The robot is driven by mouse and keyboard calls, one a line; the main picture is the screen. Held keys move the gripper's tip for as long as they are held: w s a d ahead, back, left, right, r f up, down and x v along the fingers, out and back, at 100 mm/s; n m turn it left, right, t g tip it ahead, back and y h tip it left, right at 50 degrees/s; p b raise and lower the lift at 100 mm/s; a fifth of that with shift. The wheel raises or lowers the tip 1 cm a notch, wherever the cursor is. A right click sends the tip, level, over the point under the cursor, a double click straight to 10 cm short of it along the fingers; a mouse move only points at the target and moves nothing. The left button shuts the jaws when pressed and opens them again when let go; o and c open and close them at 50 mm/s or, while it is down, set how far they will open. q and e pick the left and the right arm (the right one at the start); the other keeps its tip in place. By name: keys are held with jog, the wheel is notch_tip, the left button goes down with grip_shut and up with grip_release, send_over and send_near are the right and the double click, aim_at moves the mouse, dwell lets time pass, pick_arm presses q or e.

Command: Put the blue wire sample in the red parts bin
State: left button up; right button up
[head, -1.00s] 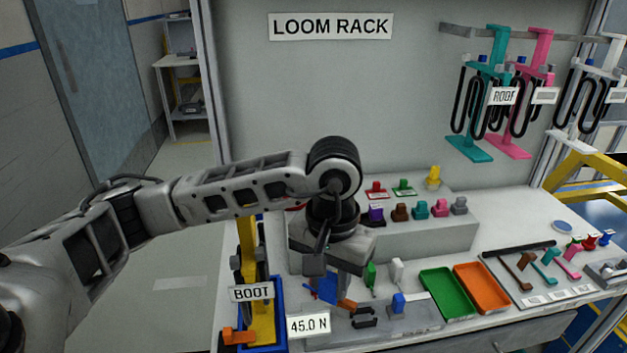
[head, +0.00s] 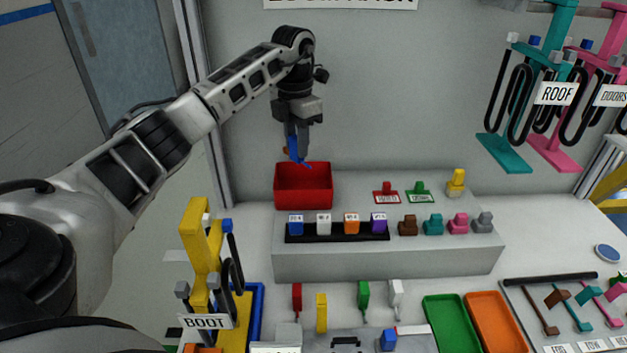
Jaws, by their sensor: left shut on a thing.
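The blue wire sample (head: 294,150) hangs in my left gripper (head: 297,140), which points down and is shut on it. The sample is just above the rear part of the red parts bin (head: 303,196). The bin is an open red box on the left of the raised grey shelf, and no contents show inside it. Whether the sample's lower end is over the bin's opening or behind its back rim is hard to tell. My right gripper is not in view.
Blue, white, orange and purple blocks stand in a black strip (head: 340,237) in front of the bin. Small red and green tagged parts (head: 386,193) sit to its right. A yellow BOOT stand (head: 200,245) rises at the left. Green (head: 452,322) and orange (head: 494,322) trays lie at front right.

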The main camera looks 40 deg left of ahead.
aim_at(295, 161)
pick_arm(q)
jog(key=shift+w+a+f+n, duration=0.15)
jog(key=shift+w+a+n, duration=0.1)
jog(key=shift+a+n, duration=0.45)
jog(key=shift+d+f, duration=0.15)
jog(key=shift+f, duration=2.7)
jog(key=o, duration=1.2)
jog(key=shift+c, duration=0.2)
notch_tip(295, 161, up, 16)
jog(key=shift+r, duration=0.1)
jog(key=shift+s, duration=0.1)
